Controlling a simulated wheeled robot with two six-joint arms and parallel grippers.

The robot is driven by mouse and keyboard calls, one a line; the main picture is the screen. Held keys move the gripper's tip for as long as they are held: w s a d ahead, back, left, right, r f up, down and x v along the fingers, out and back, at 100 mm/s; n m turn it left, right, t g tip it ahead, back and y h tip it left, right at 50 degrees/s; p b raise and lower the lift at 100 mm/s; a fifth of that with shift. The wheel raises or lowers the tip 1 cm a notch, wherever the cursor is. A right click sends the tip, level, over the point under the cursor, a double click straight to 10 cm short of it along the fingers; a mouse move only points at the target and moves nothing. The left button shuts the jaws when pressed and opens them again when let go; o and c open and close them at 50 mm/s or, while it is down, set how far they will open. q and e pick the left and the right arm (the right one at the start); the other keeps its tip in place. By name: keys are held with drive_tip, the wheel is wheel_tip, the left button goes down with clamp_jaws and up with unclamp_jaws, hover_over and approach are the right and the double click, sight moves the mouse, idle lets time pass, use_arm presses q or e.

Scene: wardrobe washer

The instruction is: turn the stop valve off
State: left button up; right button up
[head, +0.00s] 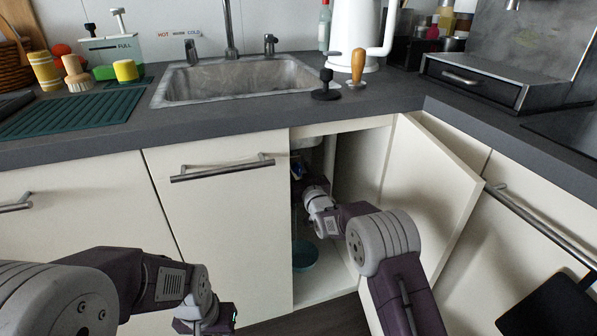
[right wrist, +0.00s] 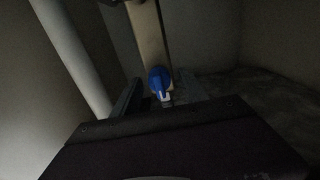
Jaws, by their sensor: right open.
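The stop valve shows in the right wrist view as a blue handle (right wrist: 158,80) with a pale tip, in front of a tan upright post. In the head view a small blue patch (head: 297,168) shows in the dark under the sink, probably the same handle. My right gripper (head: 304,183) is inside the open cabinet and open, its fingers partly lost in the dark. In the right wrist view the handle is just ahead of the gripper; I cannot tell if they touch. My left gripper (head: 212,318) hangs low before the closed door, its fingers unclear.
The open cabinet door (head: 425,190) stands right of my right arm. A closed door (head: 220,215) with a bar handle is on the left. A pale pipe (right wrist: 72,55) runs left of the valve. A teal bowl (head: 304,255) sits on the cabinet floor. The sink (head: 235,82) is above.

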clamp_jaws()
drive_tip(key=shift+r+m+p, duration=0.15)
drive_tip(key=shift+m+p, duration=0.55)
drive_tip(key=shift+m, duration=0.3)
drive_tip(key=m+p, duration=0.1)
drive_tip(key=m, duration=0.1)
drive_tip(key=shift+m, duration=0.9)
drive_tip(key=shift+d+f, duration=0.1)
drive_tip(key=shift+f, duration=0.1)
unclamp_jaws()
